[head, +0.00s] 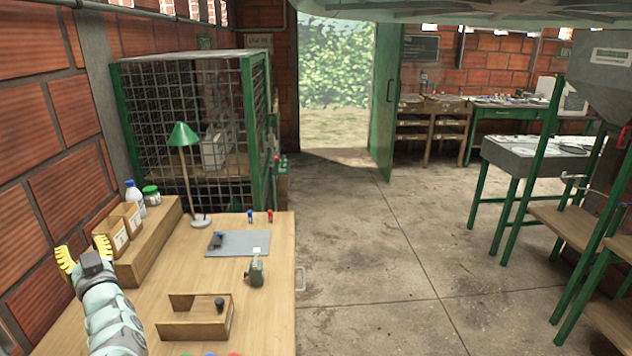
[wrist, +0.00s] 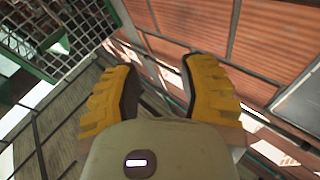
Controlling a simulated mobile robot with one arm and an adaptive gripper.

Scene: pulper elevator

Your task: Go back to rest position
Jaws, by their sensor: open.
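My gripper (head: 84,258) is at the left of the head view, raised in front of the brick wall and left of the wooden workbench (head: 190,275). Its two yellow fingers are spread apart with nothing between them. In the wrist view my gripper (wrist: 160,90) is also open and empty, with brick wall and metal mesh beyond it. My pale arm rises from the lower left of the head view.
The bench holds a green lamp (head: 184,135), a grey mat (head: 238,243), an open wooden box (head: 195,322) and a small metal device (head: 257,270). A raised shelf (head: 150,245) stands near my gripper. A mesh cage (head: 190,125) is behind.

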